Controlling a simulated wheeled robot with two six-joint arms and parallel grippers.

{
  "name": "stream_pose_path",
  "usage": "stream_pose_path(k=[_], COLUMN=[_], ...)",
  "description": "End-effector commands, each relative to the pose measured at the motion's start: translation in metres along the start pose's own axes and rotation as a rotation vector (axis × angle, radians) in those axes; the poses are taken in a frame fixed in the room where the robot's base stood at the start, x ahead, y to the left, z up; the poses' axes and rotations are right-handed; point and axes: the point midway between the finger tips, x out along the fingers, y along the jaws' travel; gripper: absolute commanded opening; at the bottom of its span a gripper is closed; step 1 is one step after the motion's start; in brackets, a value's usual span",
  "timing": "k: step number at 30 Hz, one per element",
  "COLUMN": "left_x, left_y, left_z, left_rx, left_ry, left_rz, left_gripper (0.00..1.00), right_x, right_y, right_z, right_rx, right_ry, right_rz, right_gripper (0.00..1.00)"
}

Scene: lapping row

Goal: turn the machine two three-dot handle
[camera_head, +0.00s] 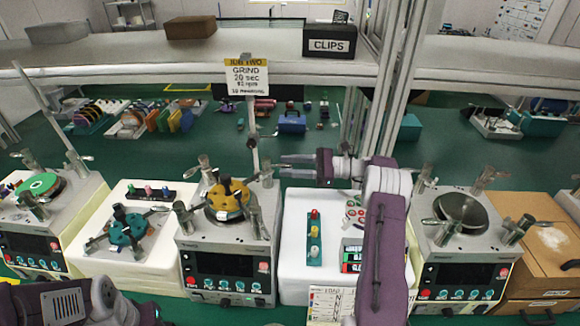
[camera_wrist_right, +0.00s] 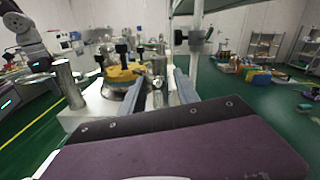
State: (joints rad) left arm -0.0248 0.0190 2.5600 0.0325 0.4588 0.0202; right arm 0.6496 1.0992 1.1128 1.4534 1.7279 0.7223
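Metal clamp handles stand around the disc, at back left (camera_head: 206,168), back right (camera_head: 267,173), front left (camera_head: 182,215) and front right (camera_head: 256,218). I cannot make out dots on any handle. My right gripper (camera_head: 283,166) is open and level, just right of the back-right handle. In the right wrist view, its fingers (camera_wrist_right: 159,90) are apart, with a metal post between or just beyond them. My left arm is at bottom left; its fingers do not show.
Similar machines stand at left (camera_head: 40,222) and right (camera_head: 465,245). White blocks with small parts flank the middle machine (camera_head: 128,250). The sign's thin post (camera_head: 254,135) rises close behind the gripper's side. A metal upright (camera_head: 380,85) stands behind my right arm.

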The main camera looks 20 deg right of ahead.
Motion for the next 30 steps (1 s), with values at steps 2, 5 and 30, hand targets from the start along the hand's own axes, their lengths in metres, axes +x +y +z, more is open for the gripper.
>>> stream_pose_path(k=[2, 5, 30], left_x=[0.000, 0.000, 0.018], left_y=[0.000, 0.000, 0.000], left_z=[0.000, 0.000, 0.002], left_rx=[0.000, 0.000, 0.000], left_ry=[0.000, 0.000, 0.000], left_rz=[0.000, 0.000, 0.000], left_gripper=[0.42, 0.42, 0.42], right_x=[0.000, 0.000, -0.095], right_y=[0.000, 0.000, 0.034], right_z=[0.000, -0.001, 0.114], right_rx=[0.001, 0.001, 0.000], right_ry=[0.000, 0.000, 0.002], right_rz=[0.000, 0.000, -0.001], right_gripper=[0.37, 0.37, 0.37])
